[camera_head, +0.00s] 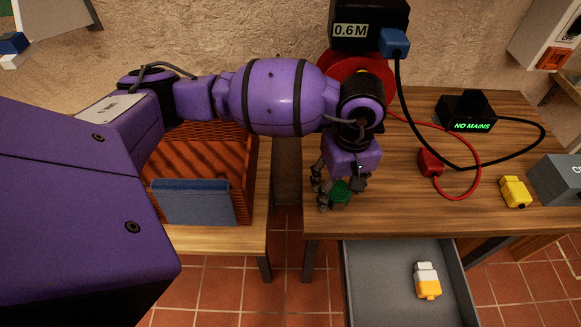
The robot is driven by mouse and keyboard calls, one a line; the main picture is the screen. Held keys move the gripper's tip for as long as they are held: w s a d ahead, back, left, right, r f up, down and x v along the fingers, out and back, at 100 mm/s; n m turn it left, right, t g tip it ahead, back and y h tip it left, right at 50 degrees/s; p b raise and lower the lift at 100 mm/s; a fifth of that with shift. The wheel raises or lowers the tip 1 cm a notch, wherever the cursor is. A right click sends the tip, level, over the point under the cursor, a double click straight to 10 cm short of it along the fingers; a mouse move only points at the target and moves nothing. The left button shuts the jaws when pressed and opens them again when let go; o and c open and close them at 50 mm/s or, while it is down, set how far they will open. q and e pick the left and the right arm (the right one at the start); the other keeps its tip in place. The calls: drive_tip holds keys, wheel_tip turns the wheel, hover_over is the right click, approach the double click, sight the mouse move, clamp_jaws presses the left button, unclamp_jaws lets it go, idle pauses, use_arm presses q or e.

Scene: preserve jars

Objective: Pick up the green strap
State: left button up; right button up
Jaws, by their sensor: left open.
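A small green object (340,193), which looks like the green strap, is at the left front edge of the right-hand wooden table. My left gripper (338,196) points down right over it, with its dark fingers around or beside it. The fingers are open. Part of the green object is hidden by the fingers and the purple wrist. I cannot tell whether the fingers touch it. My right gripper is not in view.
An open grey drawer (385,290) below the table holds a white and orange item (427,281). A yellow plug (515,192), a red connector (430,162) with cable and a black "NO MAINS" box (465,112) are on the table. A red-brown crate (243,170) is at left.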

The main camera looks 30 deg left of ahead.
use_arm(q)
drive_tip(key=shift+f, duration=0.2)
drive_tip(key=shift+w, duration=0.1)
drive_tip(key=c, duration=1.2)
drive_tip(key=shift+r, duration=0.1)
drive_tip(key=shift+d+r, duration=0.1)
